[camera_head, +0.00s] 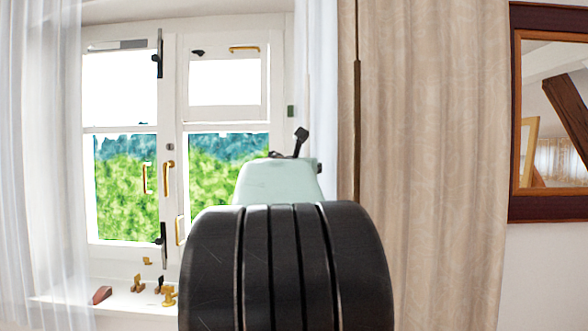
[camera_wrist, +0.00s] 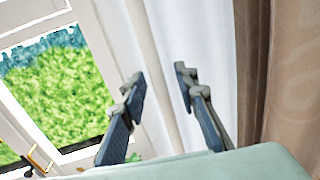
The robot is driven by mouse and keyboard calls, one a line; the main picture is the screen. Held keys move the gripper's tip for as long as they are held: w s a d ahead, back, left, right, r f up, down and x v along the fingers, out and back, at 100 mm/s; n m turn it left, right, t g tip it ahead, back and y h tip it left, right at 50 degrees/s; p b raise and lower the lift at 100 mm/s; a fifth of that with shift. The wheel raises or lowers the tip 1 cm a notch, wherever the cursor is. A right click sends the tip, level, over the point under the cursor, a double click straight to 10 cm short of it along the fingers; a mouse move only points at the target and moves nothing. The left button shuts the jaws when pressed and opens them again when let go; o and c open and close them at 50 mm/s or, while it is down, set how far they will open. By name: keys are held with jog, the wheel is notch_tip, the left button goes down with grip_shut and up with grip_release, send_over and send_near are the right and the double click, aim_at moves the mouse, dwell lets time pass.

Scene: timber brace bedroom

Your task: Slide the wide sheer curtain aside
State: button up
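A wide white sheer curtain (camera_head: 42,150) hangs at the left side of the window, covering its left edge. A narrower visible strip of white sheer (camera_head: 319,90) hangs at the window's right side, beside a beige curtain; it also shows in the wrist view (camera_wrist: 205,45). My gripper (camera_wrist: 158,82) is open, its two dark fingers apart with nothing clearly held between them. In the wrist view the fingers are in front of the window's right edge and the right sheer strip. I cannot tell whether they touch the cloth. In the head view my arm hides the lower part of that strip.
The beige curtain (camera_head: 430,150) hangs right of the window, with a thin dark rod (camera_head: 357,130) along its left edge. The white window (camera_head: 172,215) has brass handles. Small items lie on the sill (camera_head: 125,300). A dark-framed mirror (camera_head: 517,120) is far right.

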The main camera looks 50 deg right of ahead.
aim_at(307, 128)
notch_tip(307, 128, up, 10)
dwell(1.1)
dwell(0.6)
